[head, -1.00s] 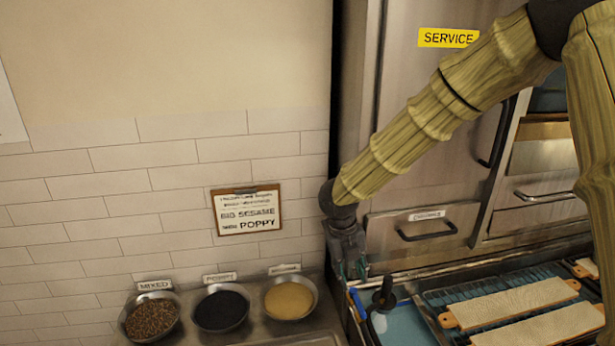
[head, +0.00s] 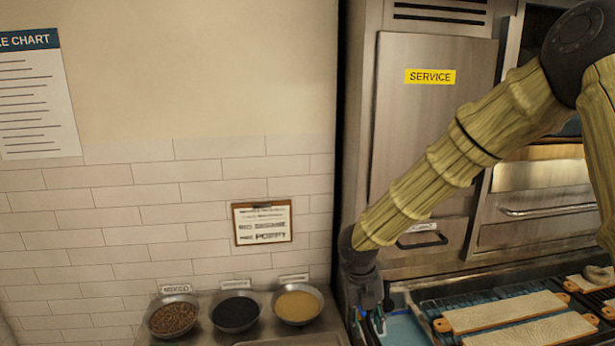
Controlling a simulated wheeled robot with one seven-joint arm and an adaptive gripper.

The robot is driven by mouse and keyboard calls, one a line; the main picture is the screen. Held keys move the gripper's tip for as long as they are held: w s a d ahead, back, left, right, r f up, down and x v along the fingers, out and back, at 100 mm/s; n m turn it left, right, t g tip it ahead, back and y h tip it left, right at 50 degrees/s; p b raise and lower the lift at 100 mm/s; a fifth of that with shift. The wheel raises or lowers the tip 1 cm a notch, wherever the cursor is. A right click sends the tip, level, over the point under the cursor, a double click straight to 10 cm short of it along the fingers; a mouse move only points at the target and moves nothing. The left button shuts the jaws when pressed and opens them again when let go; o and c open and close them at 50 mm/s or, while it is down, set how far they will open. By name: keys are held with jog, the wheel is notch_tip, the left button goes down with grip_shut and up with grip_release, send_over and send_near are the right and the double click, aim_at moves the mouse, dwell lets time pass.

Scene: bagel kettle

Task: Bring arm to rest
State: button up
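My arm comes in from the right edge in the head view and reaches down and left across the steel service cabinet. My gripper (head: 370,328) hangs at the lower end of the arm, pointing down, just right of the seed counter and near the left end of the blue-lined trough. Its fingertips are small and run close to the bottom edge of the picture. I cannot tell whether the fingers are apart, and I see nothing clearly held in them.
Bowls of mixed seed (head: 172,318), poppy (head: 235,314) and sesame (head: 298,306) stand on the steel counter (head: 205,338) left of my gripper. Wooden boards (head: 500,312) lie at lower right, with a bagel (head: 600,275) behind. An order clipboard (head: 262,223) hangs on the tiled wall.

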jog(key=s+a+f+m+g+y+b, duration=0.15)
jog(key=s+f+m, duration=0.35)
jog(key=f, duration=0.5)
jog(key=s+f+m+y+b, duration=0.1)
jog(key=s+f+m+b, duration=0.2)
jog(key=s+f+m, duration=0.5)
jog(key=s+a+f+m+g+y+b, duration=0.1)
jog(key=s+f+m+y+b, duration=0.15)
jog(key=f, duration=0.95)
jog(key=s+d+f+m+h+b, duration=0.1)
jog(key=s+d+f+m+b, duration=0.1)
jog(key=s+f+m, duration=0.3)
jog(key=s+d+f+m+t+h+b, duration=0.1)
jog(key=s+d+f+m+b, duration=0.1)
jog(key=s+d+f+m, duration=0.3)
jog(key=s+d+f+m+t+h+b, duration=0.1)
jog(key=s+d+f+m+b, duration=0.1)
jog(key=s+d+f+m, duration=0.2)
jog(key=s+f+m, duration=0.3)
jog(key=s+m, duration=0.3)
jog(key=m, duration=0.2)
jog(key=shift+s+f, duration=0.15)
jog(key=shift+s, duration=0.05)
jog(key=shift+s, duration=0.1)
